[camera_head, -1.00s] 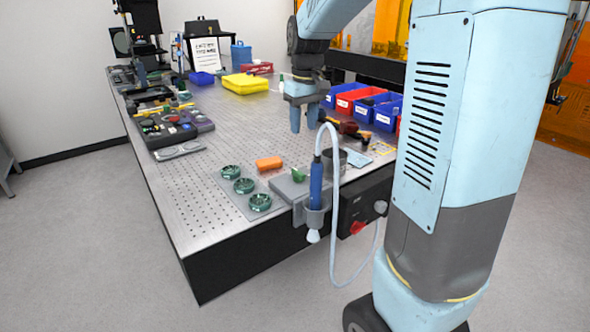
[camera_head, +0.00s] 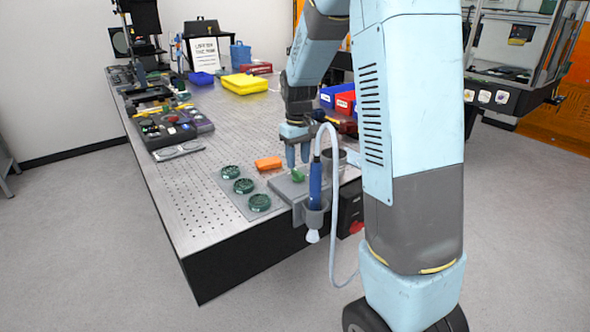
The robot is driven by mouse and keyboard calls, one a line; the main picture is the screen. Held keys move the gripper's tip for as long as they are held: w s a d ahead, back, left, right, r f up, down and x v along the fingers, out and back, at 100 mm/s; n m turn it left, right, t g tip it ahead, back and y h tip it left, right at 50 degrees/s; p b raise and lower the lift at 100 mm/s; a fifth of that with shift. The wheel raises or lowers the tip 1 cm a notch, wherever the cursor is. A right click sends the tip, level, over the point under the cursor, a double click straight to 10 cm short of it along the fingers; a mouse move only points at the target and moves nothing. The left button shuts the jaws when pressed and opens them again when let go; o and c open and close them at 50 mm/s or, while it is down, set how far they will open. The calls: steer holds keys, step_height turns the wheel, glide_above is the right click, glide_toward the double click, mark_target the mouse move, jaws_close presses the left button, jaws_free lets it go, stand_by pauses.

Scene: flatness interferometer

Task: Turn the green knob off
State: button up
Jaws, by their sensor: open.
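The green knob (camera_head: 298,175) sits on top of a flat grey box (camera_head: 284,187) at the near right edge of the perforated table. It is small, and its exact turn angle is hard to read. My gripper (camera_head: 298,160) points down with its two fingers apart, just above and behind the knob. The fingers hold nothing. I cannot tell whether a fingertip touches the knob.
A blue tool (camera_head: 315,183) with a pale hose stands in a holder just right of the knob. An orange block (camera_head: 268,163) and green rings (camera_head: 260,202) lie to the left. A black box with a red knob (camera_head: 356,228) is partly hidden by my arm.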

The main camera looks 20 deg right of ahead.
mark_target(298, 171)
steer(key=shift+f, duration=1.95)
